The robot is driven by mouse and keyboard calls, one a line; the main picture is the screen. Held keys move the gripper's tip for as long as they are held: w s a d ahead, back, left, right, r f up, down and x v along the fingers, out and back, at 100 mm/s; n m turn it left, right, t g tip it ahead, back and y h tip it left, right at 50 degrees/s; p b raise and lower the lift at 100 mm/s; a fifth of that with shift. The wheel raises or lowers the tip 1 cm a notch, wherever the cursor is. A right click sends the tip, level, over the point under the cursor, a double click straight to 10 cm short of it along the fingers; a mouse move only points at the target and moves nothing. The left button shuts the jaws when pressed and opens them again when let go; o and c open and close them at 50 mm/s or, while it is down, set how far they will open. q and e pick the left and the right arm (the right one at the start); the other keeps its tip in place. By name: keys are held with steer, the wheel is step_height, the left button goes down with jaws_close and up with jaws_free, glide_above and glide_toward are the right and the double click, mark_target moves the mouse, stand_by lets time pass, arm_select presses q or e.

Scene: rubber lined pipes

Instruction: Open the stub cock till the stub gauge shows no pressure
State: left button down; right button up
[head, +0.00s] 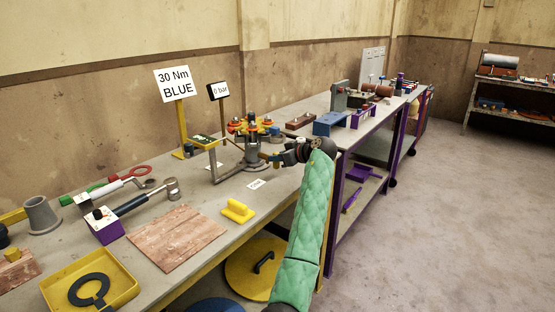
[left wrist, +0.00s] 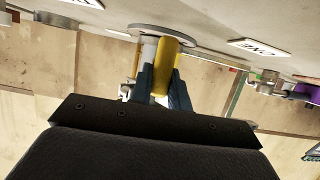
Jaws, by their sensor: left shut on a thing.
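The pipe assembly (head: 252,148) stands on the bench, with yellow and orange parts around its top. A small dark-framed display (head: 218,91) on a post reads "0 bar". My left gripper (head: 272,158) is at the right side of the assembly. In the left wrist view my left gripper (left wrist: 158,85) is shut on a yellow handle (left wrist: 165,58), with a pale pipe beside it. This handle appears to be the stub cock, though its label cannot be made out. The cock's body is partly hidden by my fingers. My right gripper is not in view.
A sign (head: 176,84) reads "30 Nm BLUE". Wrenches (head: 129,202), a wooden board (head: 176,237), a yellow float-like block (head: 238,210) and a yellow tray (head: 127,289) lie nearer on the bench. Blue and purple fixtures (head: 329,124) stand farther right. Open floor lies to the right.

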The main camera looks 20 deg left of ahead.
arm_select(q)
steer(key=c, duration=1.3)
jaws_free()
steer(key=shift+d, duration=0.1)
